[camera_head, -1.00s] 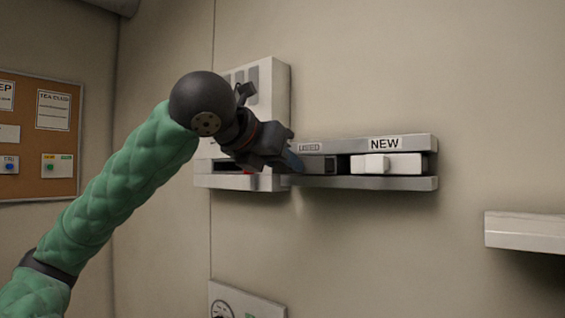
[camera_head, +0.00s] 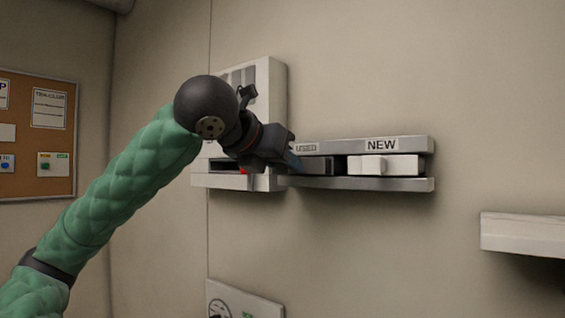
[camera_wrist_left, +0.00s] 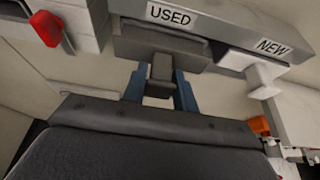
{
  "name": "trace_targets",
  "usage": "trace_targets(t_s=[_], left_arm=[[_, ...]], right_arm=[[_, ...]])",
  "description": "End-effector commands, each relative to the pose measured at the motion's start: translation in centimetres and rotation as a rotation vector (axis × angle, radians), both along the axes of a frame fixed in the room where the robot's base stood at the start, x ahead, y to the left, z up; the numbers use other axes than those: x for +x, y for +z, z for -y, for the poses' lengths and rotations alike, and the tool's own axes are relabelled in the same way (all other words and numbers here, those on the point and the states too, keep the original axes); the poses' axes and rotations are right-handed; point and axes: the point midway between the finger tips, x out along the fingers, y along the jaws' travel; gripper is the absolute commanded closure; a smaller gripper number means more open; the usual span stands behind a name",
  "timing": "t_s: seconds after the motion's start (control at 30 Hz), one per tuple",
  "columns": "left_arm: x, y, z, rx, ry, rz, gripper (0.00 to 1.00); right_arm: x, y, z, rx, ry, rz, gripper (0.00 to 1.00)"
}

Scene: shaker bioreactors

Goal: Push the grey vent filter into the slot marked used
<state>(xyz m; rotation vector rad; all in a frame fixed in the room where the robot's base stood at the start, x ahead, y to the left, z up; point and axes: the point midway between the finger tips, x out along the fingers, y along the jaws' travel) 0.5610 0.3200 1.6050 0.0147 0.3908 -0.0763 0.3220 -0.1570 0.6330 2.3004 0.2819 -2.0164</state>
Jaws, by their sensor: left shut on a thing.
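The grey vent filter (camera_wrist_left: 165,45) is a dark grey block with a short grip tab. It sits at the opening of the slot under the USED label (camera_wrist_left: 171,15); how deep it is in I cannot tell. My left gripper (camera_wrist_left: 160,88) has its blue fingers on both sides of the tab, shut on it. In the head view, the filter (camera_head: 319,166) shows just right of the left gripper (camera_head: 296,163), which hides part of it. The rack (camera_head: 350,184) is a grey metal holder on the wall. My right gripper is not in view.
A white filter (camera_head: 385,166) sits in the slot marked NEW, right beside the grey one. Left of the rack is a white wall unit (camera_head: 272,90) with a dark opening and a red part (camera_wrist_left: 47,28). A white ledge (camera_head: 522,232) juts out at the right.

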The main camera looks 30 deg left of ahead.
Motion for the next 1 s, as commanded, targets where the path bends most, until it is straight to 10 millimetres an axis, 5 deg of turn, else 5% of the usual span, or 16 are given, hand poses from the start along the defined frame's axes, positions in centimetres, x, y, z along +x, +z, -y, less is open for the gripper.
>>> trace_targets(t_s=[1.0], left_arm=[[0.69, 0.05, 0.06, 0.000, 0.000, 0.000, 0.95]], right_arm=[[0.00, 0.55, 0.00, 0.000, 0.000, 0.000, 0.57]])
